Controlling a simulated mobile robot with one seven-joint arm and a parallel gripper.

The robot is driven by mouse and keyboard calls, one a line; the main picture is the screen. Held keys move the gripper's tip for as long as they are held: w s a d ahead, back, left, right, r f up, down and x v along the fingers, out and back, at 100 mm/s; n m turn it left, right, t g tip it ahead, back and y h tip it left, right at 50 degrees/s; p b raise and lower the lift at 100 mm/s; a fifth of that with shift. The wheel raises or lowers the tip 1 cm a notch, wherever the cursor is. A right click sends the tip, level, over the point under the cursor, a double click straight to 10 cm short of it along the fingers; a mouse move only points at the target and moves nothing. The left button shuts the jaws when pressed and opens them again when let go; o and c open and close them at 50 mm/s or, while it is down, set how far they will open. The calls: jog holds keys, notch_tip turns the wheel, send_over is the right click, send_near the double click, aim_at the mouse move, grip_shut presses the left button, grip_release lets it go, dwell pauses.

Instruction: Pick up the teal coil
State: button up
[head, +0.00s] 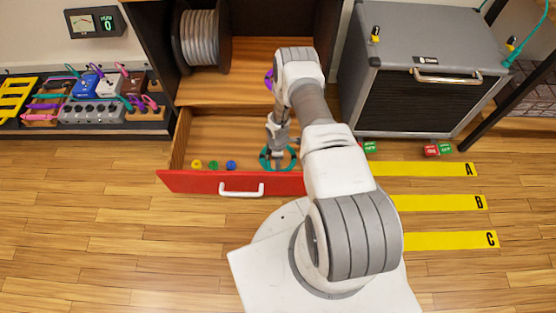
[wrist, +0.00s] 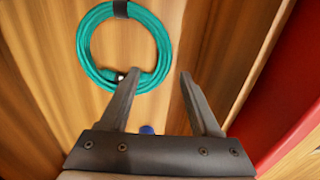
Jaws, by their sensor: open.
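The teal coil (head: 264,157) lies flat on the wooden floor of the open red-fronted drawer (head: 190,182), near its right part. In the wrist view the coil (wrist: 84,48) is a ring with dark wraps and a plug at its lower edge. My gripper (head: 277,152) points down over the drawer at the coil. In the wrist view my gripper (wrist: 159,74) is open with nothing between its fingers. The left fingertip overlaps the coil's lower right rim in the picture; the right fingertip is beside the ring. I cannot tell whether they touch.
Yellow (head: 197,164), green (head: 213,166) and blue (head: 231,166) small items lie in the drawer, left of the coil. A purple ring (head: 269,79) shows partly behind my arm. A grey cable spool (head: 201,38) stands on the shelf above. The amp (head: 425,100) stands right.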

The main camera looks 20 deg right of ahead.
jog(key=f+b, duration=0.1)
jog(key=f, duration=0.1)
jog(key=f+b, duration=0.1)
jog(key=f, duration=0.1)
jog(key=f+b, duration=0.1)
jog(key=f, duration=0.1)
jog(key=shift+s+a+f, duration=0.1)
jog(key=shift+s+f, duration=0.2)
jog(key=shift+f, duration=0.05)
grip_shut()
jog(key=shift+r, duration=0.1)
